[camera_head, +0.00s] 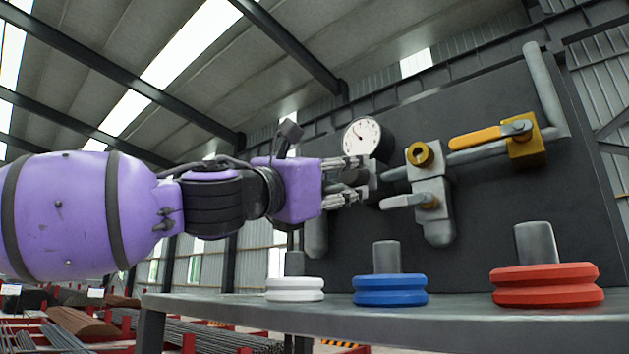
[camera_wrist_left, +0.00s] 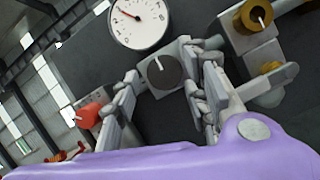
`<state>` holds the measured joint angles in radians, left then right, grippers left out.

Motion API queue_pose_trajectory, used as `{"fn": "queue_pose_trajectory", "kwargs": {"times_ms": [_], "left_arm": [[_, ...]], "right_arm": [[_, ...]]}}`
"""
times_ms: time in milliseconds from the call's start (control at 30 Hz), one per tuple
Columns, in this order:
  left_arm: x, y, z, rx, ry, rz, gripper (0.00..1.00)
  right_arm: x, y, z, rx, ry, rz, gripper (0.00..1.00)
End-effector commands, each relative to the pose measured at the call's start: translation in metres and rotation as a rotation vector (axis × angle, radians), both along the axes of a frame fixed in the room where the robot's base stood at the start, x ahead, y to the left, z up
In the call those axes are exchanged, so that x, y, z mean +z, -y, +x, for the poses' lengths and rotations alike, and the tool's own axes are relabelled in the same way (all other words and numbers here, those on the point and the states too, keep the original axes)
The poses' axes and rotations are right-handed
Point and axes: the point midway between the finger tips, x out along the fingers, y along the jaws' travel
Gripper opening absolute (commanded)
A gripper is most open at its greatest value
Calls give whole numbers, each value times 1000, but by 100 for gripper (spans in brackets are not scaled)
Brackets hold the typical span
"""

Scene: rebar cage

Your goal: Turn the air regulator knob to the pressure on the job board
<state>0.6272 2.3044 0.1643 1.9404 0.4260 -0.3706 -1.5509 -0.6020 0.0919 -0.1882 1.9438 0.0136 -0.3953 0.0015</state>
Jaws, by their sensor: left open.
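The regulator knob is a dark round knob (camera_wrist_left: 165,72) with a white pointer line, on a grey block in the left wrist view. In the head view the grey block and my fingers mostly hide it. My left gripper (camera_head: 357,178) is open at the regulator, with one finger on each side of the knob. I cannot tell whether the fingers touch it. My right gripper is not in view. No job board can be made out.
Right of the regulator are a grey fitting with a brass ring (camera_head: 419,154), a grey lever (camera_head: 403,200) and a yellow lever valve (camera_head: 475,138) on pipes. White (camera_head: 295,289), blue (camera_head: 390,290) and red (camera_head: 547,286) stacked discs stand on the shelf (camera_head: 440,320) below.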

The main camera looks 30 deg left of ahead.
Motion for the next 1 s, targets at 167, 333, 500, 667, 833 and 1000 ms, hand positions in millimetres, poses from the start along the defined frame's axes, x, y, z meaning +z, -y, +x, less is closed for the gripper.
{"fn": "queue_pose_trajectory", "kwargs": {"times_ms": [167,333,500,667,833,1000], "left_arm": [[-4,-2,-16,-2,5,0,41],[-10,-5,-31,-2,5,2,41],[-16,-9,-47,-1,5,1,41],[-23,-13,-63,-1,5,0,41],[-31,-18,-82,2,5,2,41],[-37,-21,-97,2,5,2,41]], "right_arm": [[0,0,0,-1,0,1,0],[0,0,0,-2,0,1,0],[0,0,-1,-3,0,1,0],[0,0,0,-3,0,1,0],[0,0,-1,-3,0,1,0],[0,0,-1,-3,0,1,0]]}}
